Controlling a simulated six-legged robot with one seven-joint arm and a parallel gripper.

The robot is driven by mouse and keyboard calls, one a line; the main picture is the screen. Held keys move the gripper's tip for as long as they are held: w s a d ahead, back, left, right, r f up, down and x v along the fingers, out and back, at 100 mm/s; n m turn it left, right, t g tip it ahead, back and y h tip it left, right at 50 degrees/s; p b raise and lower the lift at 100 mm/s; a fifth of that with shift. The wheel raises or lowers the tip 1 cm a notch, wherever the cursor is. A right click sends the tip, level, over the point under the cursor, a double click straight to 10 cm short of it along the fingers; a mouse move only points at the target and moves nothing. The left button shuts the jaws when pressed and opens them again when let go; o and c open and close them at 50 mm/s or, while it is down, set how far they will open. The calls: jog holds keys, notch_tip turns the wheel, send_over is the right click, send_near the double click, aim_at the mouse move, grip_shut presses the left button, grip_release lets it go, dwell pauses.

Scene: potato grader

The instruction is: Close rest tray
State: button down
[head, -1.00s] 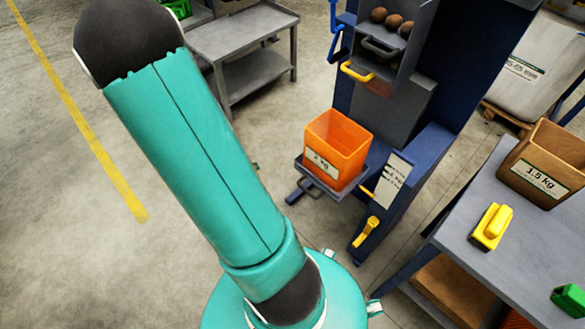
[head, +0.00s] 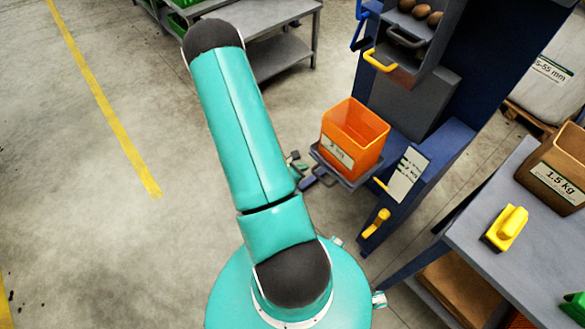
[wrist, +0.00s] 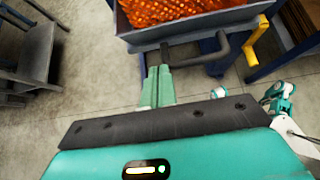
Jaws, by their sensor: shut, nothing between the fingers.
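The rest tray, a dark grey shelf (head: 348,178) low on the blue machine, is pulled out and carries an orange bin (head: 352,135). In the wrist view the tray's front wall (wrist: 190,32) is at the top, with the orange bin (wrist: 180,8) above it. A dark bar handle (wrist: 205,58) sticks out from the wall. My gripper (wrist: 157,72) is shut and empty, its green fingertips at the handle's left end. I cannot tell whether they touch it. In the head view the gripper shows only partly beside the tray's left edge; my arm hides the rest.
A grey bench (head: 470,230) stands at right, a grey table (head: 265,20) behind. The floor at left is clear.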

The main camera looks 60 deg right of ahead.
aim_at(349, 133)
jog(key=shift+s+d+r, duration=0.1)
jog(key=shift+s+d, duration=0.2)
jog(key=shift+d, duration=0.4)
jog(key=shift+s+d+r, duration=0.1)
jog(key=shift+s+d, duration=0.2)
jog(key=shift+d, duration=0.45)
jog(key=shift+s+d+r, duration=0.1)
jog(key=shift+s+d, duration=0.2)
jog(key=shift+d, duration=0.4)
jog(key=shift+d, duration=0.1)
jog(key=shift+d, duration=0.2)
jog(key=s+d, duration=0.2)
jog(key=d, duration=0.3)
jog(key=s+d, duration=0.2)
jog(key=d, duration=0.3)
jog(key=s+d, duration=0.3)
jog(key=d, duration=0.2)
jog(key=shift+d+r, duration=0.1)
jog(key=shift+d, duration=0.25)
